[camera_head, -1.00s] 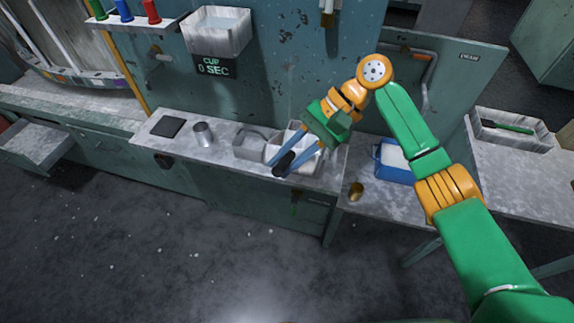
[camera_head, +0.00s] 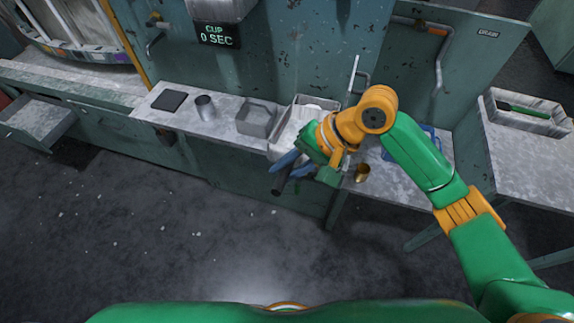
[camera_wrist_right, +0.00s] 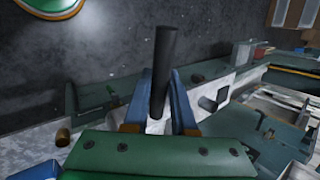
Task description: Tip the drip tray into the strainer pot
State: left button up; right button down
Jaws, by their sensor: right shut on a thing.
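My right gripper (camera_head: 290,165) is shut on a black handle (camera_head: 281,182), which sticks out past its blue fingers beyond the bench's front edge. In the right wrist view the black handle (camera_wrist_right: 163,72) stands between the blue fingers (camera_wrist_right: 164,100). A pale tray (camera_head: 288,135) shows just behind the fingers; it looks like the drip tray, but the hand hides where it joins the handle. A grey open square container (camera_head: 257,118) stands to its left on the bench. I cannot tell for sure which vessel is the strainer pot. My left gripper is out of view.
A metal cup (camera_head: 205,108) and a black pad (camera_head: 169,101) lie farther left on the bench. A brass cup (camera_head: 362,173) stands right of my gripper. A blue container (camera_head: 432,132) is partly behind my arm. The floor in front is clear.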

jog(key=shift+f+n+t+b, duration=0.5)
jog(key=shift+f+t+b, duration=0.6)
jog(key=shift+f+b, duration=2.2)
jog(key=shift+h, duration=0.4)
jog(key=r+p, duration=1)
jog(key=r, duration=0.1)
jog(key=shift+s+a+r+p, duration=0.1)
jog(key=shift+s+r+p, duration=0.1)
jog(key=shift+s+p, duration=0.15)
